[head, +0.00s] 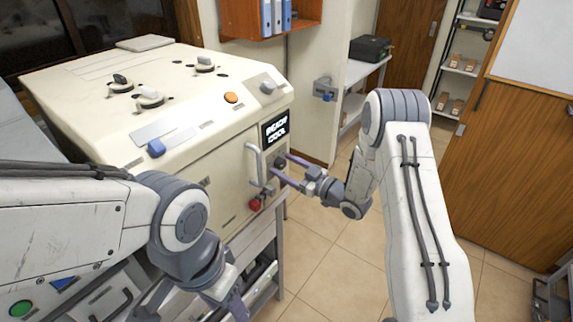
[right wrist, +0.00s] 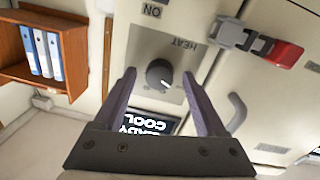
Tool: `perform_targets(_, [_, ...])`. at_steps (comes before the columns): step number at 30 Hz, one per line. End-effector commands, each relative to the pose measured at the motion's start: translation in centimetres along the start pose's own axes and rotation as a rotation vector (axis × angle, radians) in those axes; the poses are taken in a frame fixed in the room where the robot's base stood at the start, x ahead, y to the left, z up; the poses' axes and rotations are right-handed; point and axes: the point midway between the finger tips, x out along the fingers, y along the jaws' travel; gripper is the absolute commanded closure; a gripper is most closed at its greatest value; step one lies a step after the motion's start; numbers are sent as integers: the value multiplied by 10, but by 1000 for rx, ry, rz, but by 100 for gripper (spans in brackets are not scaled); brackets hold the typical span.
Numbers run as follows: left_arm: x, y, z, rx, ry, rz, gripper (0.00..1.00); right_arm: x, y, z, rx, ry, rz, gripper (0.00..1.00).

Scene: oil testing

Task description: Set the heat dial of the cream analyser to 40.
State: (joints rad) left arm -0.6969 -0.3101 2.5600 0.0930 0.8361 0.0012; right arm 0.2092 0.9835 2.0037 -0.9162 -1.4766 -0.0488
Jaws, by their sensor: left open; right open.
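The cream analyser (head: 190,108) is a large boxy machine at the left in the head view. My left gripper (head: 235,305) is low in the head view, open, away from the dial.
A display (head: 275,128) reading READY COOL is above the dial in the head view. A door handle (head: 254,165) and a red-ended latch (head: 254,204) are close to the right gripper. Open tiled floor (head: 330,235) lies to the right of the analyser.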

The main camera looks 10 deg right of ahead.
Motion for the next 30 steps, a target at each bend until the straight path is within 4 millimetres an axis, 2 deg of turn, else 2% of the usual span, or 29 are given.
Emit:
perform_targets(5, [0, 0, 0, 0, 0, 0, 45, 0, 0, 0, 0, 0, 1, 26])
perform_targets(6, [0, 0, 0, 0, 0, 0, 45, 0, 0, 0, 0, 0, 1, 34])
perform_targets(11, [0, 0, 0, 0, 0, 0, 45, 0, 0, 0, 0, 0, 1, 95])
perform_targets(12, [0, 0, 0, 0, 0, 0, 45, -1, 0, 0, 0, 0, 1, 100])
perform_targets(22, [2, 0, 0, 0, 0, 0, 45, -1, 1, 0, 46, -3, 2, 100])
perform_targets(30, [4, 0, 0, 0, 0, 0, 45, -1, 2, 0, 216, -11, 1, 100])
